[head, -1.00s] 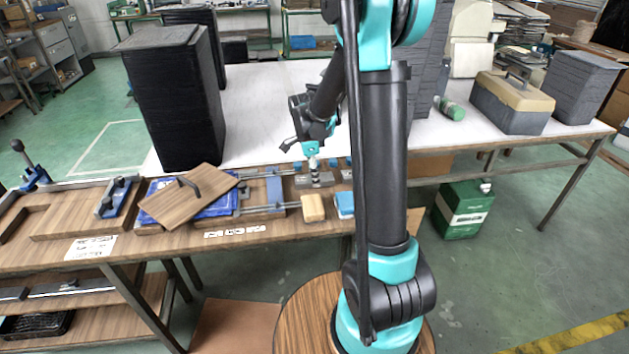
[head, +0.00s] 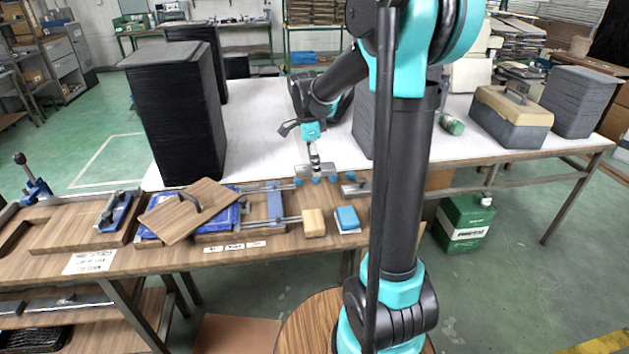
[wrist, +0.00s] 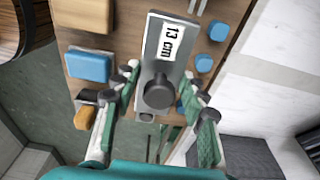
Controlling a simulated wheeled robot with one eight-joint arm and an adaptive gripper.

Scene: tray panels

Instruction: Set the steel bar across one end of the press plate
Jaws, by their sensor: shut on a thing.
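My gripper (head: 314,158) is shut on the dark knob of the steel bar (head: 320,170), holding it above the back edge of the wooden bench. In the wrist view, my gripper (wrist: 160,82) has its green fingers on either side of the knob, and the bar (wrist: 158,62) bears a "13 cm" label. The wooden press plate (head: 165,219) with a black handle lies askew over a blue tray (head: 226,218), well left of my gripper. Its far underside is hidden.
A tan block (head: 313,222) and a blue block (head: 347,219) lie at the bench front. Another metal bar (head: 356,189) lies right of my gripper. A blue clamp frame (head: 274,205) with rods stands between gripper and plate. A tall black stack (head: 175,115) rises behind the plate.

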